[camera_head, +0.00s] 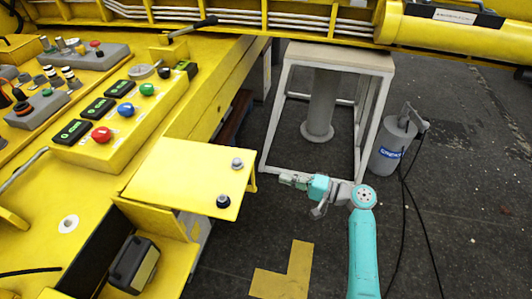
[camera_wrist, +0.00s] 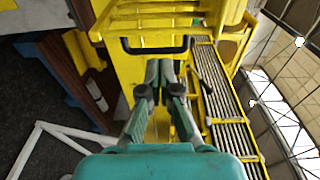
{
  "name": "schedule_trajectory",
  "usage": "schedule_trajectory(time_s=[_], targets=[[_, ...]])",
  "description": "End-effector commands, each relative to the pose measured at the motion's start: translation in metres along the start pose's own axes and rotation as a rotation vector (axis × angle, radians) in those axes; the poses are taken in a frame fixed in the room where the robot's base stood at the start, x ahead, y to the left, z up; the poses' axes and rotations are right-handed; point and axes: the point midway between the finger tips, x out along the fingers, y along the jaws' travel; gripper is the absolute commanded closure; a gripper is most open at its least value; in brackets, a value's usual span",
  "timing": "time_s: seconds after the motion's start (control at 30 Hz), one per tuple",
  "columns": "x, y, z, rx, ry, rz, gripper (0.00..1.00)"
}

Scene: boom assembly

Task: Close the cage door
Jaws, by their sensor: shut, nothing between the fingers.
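I cannot tell for certain which yellow part is the cage door. In the head view a flat yellow plate (camera_head: 188,178) with two knobs on its right side juts out from the yellow machine. My gripper (camera_head: 285,180) is to the right of this plate, apart from it in the picture, with its fingers pointing left. In the wrist view a yellow panel (camera_wrist: 128,75) with a dark bar handle (camera_wrist: 150,49) lies beyond my fingertips (camera_wrist: 160,66). My gripper is shut and empty. Whether the fingertips touch the panel is unclear.
A control box (camera_head: 128,115) with coloured buttons is at the left. A pale stand (camera_head: 378,115) and a grey cylinder (camera_head: 390,150) with a dark cable stand behind my arm. Yellow rails (camera_head: 240,12) cross the top. Dark floor is open at the lower right.

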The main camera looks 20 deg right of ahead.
Motion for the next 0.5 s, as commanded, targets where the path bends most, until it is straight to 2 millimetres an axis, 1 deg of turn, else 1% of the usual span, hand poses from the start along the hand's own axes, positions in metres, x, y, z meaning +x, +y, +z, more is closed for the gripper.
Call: schedule_trajectory(time_s=[0.03,0.1,0.23,0.37,0.5], targets=[[-0.001,-0.005,-0.004,-0.001,-0.009,-0.01,1.0],[-0.001,-0.009,-0.005,-0.001,-0.019,-0.019,1.0],[0.008,-0.011,-0.005,-0.001,-0.024,-0.021,1.0],[0.027,-0.011,-0.004,-0.001,-0.025,-0.021,1.0],[0.051,-0.011,-0.004,-0.002,-0.025,-0.02,1.0]])
